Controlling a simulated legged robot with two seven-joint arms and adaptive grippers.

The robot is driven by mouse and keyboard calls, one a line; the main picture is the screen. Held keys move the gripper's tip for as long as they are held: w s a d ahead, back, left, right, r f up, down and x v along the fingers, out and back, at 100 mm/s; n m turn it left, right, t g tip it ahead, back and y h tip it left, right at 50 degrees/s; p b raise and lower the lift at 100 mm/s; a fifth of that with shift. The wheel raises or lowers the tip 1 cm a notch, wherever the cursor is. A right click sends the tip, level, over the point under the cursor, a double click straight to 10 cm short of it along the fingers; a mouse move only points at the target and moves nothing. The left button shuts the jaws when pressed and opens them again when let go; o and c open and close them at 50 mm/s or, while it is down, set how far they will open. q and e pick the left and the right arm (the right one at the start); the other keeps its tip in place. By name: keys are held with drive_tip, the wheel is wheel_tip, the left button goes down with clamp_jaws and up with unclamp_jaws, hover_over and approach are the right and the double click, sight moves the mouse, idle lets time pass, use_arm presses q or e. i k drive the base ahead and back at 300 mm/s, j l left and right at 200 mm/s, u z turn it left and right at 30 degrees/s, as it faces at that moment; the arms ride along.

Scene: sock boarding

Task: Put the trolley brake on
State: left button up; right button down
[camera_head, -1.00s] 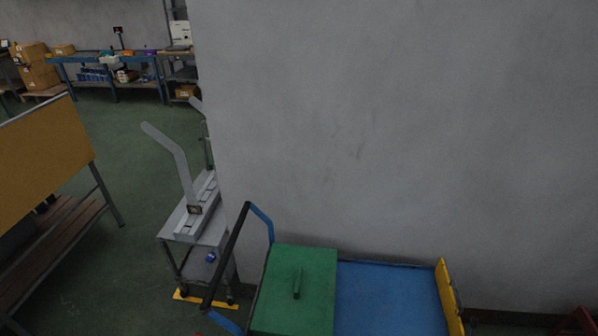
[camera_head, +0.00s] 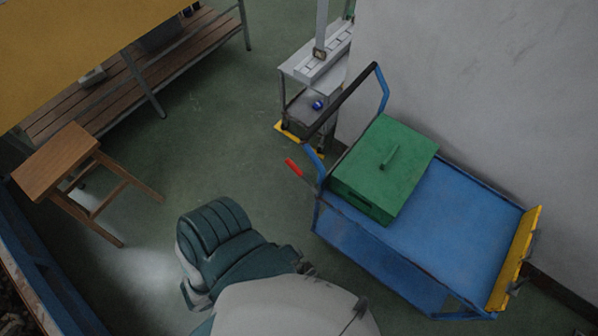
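The blue trolley (camera_head: 465,220) stands beside the grey wall, right of centre. Its push handle (camera_head: 340,103), a black bar on blue bent tubes, rises at its left end. A short lever with a red grip (camera_head: 294,168) sticks out low at that end, below the handle. I cannot tell whether this is the brake or how it is set. A green lidded box (camera_head: 385,165) sits on the left part of the deck. The wheels are hidden or too dark to make out. Neither of my grippers can be made out; teal and white parts of my body fill the bottom middle.
A wooden stool (camera_head: 60,160) stands at the left, near a slatted bench (camera_head: 190,45). A small grey cart (camera_head: 310,75) stands behind the trolley handle with yellow floor strips. The green floor left of the trolley is clear. A yellow end board (camera_head: 515,258) closes the trolley's right end.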

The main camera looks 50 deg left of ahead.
sight(316, 188)
drive_tip(key=u, duration=1.5)
drive_tip(key=i+j, duration=0.1)
